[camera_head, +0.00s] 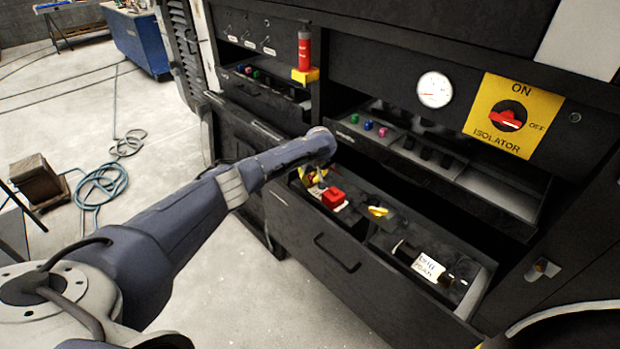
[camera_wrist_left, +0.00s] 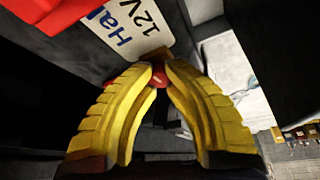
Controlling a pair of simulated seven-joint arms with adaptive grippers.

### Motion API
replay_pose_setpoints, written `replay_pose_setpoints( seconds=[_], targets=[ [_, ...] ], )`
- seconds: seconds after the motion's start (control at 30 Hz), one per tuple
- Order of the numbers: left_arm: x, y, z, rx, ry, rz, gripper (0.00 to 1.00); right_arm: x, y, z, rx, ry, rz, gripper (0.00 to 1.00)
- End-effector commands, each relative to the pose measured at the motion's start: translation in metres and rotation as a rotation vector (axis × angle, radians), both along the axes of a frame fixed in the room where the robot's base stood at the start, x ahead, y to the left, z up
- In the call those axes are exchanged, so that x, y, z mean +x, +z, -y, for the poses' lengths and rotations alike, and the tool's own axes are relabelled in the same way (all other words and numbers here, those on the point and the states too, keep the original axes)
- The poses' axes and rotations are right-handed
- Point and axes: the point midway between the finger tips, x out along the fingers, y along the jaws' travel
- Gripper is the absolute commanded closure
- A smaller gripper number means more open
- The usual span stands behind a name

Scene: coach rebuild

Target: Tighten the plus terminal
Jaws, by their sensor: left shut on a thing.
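My left gripper (camera_head: 309,178) reaches down into the left part of an open drawer (camera_head: 345,252). In the left wrist view its yellow fingers (camera_wrist_left: 158,78) are closed at their tips on a small round red piece (camera_wrist_left: 158,73), likely the plus terminal. Most of that piece is hidden by the fingers. Just beyond it is a white label (camera_wrist_left: 128,28) with "12V" and part of a word, on a dark body. A red block (camera_head: 333,197) sits beside the gripper in the drawer. My right gripper is not in view.
The drawer's right part holds a dark cylinder with a white label (camera_head: 428,266) and a small yellow piece (camera_head: 378,211). Above are a shelf with coloured knobs, a white gauge (camera_head: 434,90) and a yellow isolator panel (camera_head: 492,131). The drawer walls are close around the gripper.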

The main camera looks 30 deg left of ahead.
Motion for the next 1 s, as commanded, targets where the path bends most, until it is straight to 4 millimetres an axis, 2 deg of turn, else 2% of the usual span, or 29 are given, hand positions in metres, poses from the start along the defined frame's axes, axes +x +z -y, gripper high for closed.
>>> replay_pose_setpoints(
  seconds=[0.37, 1.0],
  targets=[
    [0.0000, 0.0012, -0.0039, 0.003, -0.141, 0.003, 1.00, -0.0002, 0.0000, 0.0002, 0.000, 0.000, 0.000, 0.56],
    [-0.0003, 0.0020, -0.0075, 0.005, -0.732, 0.004, 1.00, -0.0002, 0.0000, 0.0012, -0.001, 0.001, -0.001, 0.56]
  ],
)
